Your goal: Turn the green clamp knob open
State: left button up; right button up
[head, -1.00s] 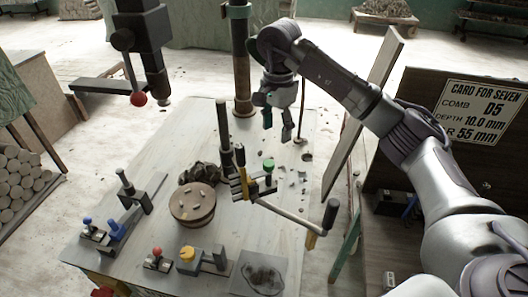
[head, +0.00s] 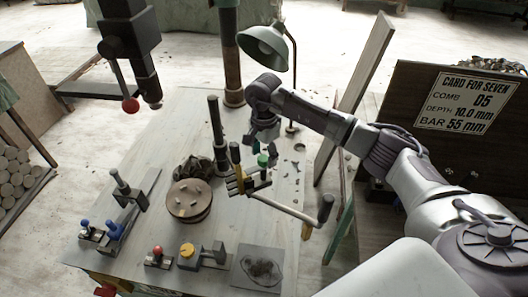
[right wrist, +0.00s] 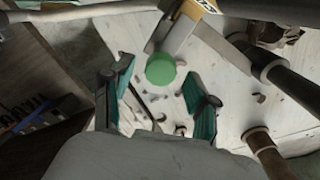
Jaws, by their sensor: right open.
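The green clamp knob (head: 263,160) sits on the yellow and dark clamp assembly (head: 243,182) in the middle of the table. In the right wrist view the knob (right wrist: 161,69) is a round green cap seen from above. My right gripper (head: 264,146) is just behind and above the knob in the head view. In the right wrist view its two teal-padded fingers (right wrist: 160,88) are spread, with the knob beyond their tips and between their lines. Nothing is held. My left gripper is not in view.
A long crank handle (head: 325,208) reaches right from the clamp. A dark post (head: 217,135) stands close to the clamp's left. A round wooden turntable (head: 189,200) is left of it. A green lamp (head: 264,47) stands behind. Small clay scraps lie around the clamp.

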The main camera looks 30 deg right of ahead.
jog(key=shift+f, duration=0.5)
jog(key=shift+c, duration=0.2)
jog(key=c, duration=0.5)
grip_shut()
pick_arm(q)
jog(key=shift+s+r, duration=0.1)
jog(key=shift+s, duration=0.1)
